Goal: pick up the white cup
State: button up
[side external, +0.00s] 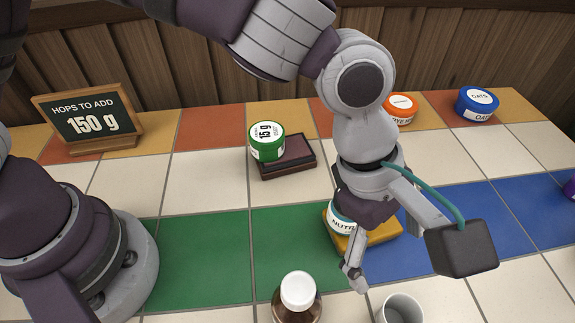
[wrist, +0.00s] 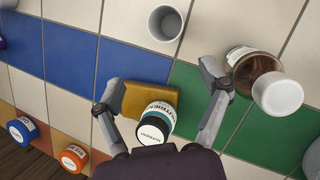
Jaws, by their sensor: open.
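The white cup (side external: 403,309) stands upright at the bottom edge of the side external view, partly cut off by the frame. In the wrist view the cup (wrist: 165,23) shows at the top centre, its open mouth toward the camera and no contents visible. My gripper (wrist: 160,72) is open, with its fingers spread wide. It is apart from the cup, which lies beyond the fingertips in the wrist view. Nothing is held. In the side external view one finger shows clearly and the other is mostly hidden.
A nutrient jar (wrist: 156,121) on a yellow block (wrist: 146,97) is below my gripper. A brown bottle with a white cap (side external: 298,292) stands left of the cup.

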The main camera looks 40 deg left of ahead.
aim_at(396, 319)
jog(key=shift+n, duration=0.7)
jog(key=x, duration=0.4)
jog(key=s+d+x, duration=0.1)
jog(key=x, duration=0.3)
jog(key=s+x, duration=0.1)
jog(key=x, duration=0.3)
jog(key=shift+d+r, duration=0.1)
jog(key=shift+d, duration=0.15)
jog(key=shift+c, duration=0.4)
jog(key=c, duration=0.8)
